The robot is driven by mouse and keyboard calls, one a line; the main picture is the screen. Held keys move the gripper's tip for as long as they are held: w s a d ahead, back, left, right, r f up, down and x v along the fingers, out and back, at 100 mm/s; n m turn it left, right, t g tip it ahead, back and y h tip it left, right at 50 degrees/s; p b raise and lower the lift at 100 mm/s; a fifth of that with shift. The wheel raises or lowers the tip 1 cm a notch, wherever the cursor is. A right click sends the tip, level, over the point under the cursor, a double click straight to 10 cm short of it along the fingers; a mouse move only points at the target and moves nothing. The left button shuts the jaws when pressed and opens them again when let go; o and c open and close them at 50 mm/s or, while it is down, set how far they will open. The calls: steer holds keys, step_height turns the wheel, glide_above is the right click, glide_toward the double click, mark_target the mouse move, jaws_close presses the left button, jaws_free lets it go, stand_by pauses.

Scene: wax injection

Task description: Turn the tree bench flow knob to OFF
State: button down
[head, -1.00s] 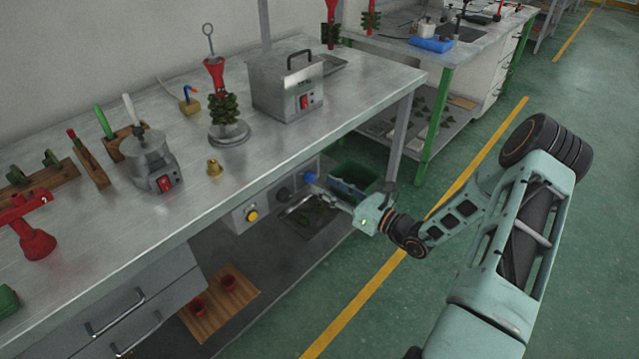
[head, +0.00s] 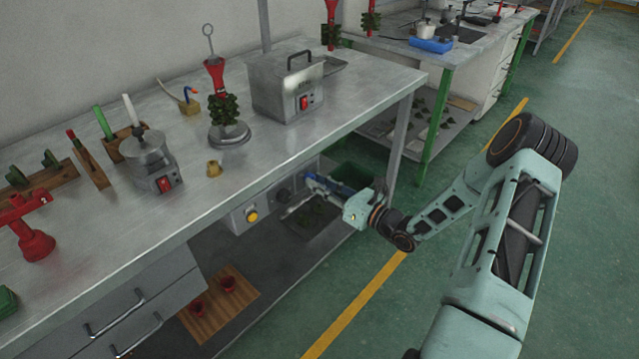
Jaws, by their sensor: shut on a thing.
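The control panel (head: 237,215) sits under the front edge of the steel bench (head: 290,150). It carries a yellow button (head: 252,216), a dark knob (head: 283,195) and a blue knob (head: 311,178) at its right end. My gripper (head: 314,182) reaches in from the right and is shut on the blue knob. The fingers partly cover the knob, so its pointer and any markings cannot be read. Which knob is labelled flow is too small to tell.
The bench top overhangs just above my gripper. A green bin (head: 352,174) stands behind my gripper on the lower shelf. A bench leg (head: 399,140) rises close by on the right. The green floor (head: 590,200) to the right is open.

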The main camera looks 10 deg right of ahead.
steer(key=shift+n, duration=0.5)
steer(key=n+b, duration=0.5)
steer(key=n, duration=0.3)
steer(key=n+h+b, duration=0.1)
steer(key=n+b, duration=0.5)
steer(key=n, duration=0.2)
steer(key=shift+s+a+f, duration=0.1)
steer(key=shift+a+f, duration=0.05)
steer(key=shift+n+b, duration=0.4)
steer(key=shift+b, duration=0.05)
steer(key=c, duration=1.7)
jaws_free()
steer(key=shift+s, duration=0.1)
